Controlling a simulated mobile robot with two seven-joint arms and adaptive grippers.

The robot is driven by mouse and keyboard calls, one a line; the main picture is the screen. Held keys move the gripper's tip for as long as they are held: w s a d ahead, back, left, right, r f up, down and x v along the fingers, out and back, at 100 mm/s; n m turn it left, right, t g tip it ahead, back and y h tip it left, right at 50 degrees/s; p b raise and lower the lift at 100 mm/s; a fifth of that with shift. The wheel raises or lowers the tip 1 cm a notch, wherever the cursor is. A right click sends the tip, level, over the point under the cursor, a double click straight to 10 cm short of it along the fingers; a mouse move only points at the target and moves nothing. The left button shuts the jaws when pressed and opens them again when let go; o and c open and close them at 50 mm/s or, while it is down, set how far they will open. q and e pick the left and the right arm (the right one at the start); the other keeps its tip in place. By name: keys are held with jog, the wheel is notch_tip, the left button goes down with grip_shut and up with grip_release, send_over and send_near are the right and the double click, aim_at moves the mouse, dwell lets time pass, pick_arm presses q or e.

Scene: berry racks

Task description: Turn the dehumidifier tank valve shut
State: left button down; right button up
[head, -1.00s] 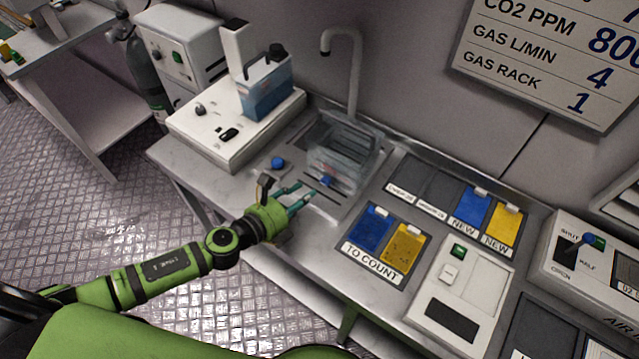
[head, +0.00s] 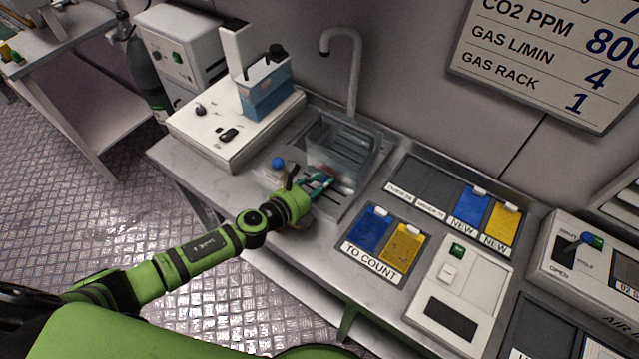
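The clear tank (head: 345,148) stands on the metal drain area under the curved tap. In the earlier frame a small blue valve handle shows low on its front. Now my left gripper (head: 318,183) is right at that spot, its teal fingers against or just in front of the tank's lower front. The fingers mostly hide the valve, so I cannot tell whether they grip it or which way it is turned. My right gripper is not in view.
A blue knob (head: 278,163) sits left of the gripper. A white unit (head: 215,135) with a blue container (head: 266,92) stands behind left. The tap (head: 352,75) rises behind the tank. Blue and yellow cards (head: 370,228) lie to the right.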

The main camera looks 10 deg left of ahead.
pick_arm(q)
jog(key=shift+f+n+b, duration=0.25)
jog(key=shift+n+b, duration=0.05)
jog(key=shift+b, duration=0.1)
jog(key=shift+h+b, duration=0.3)
jog(key=shift+r+n, duration=0.15)
jog(key=shift+n, duration=0.15)
jog(key=c, duration=1.3)
grip_release()
jog(key=shift+c, duration=0.2)
jog(key=v, duration=1.1)
jog(key=shift+s+a, duration=0.1)
jog(key=shift+s+a+r, duration=0.2)
jog(key=shift+s+a, duration=0.05)
jog(key=shift+s, duration=0.1)
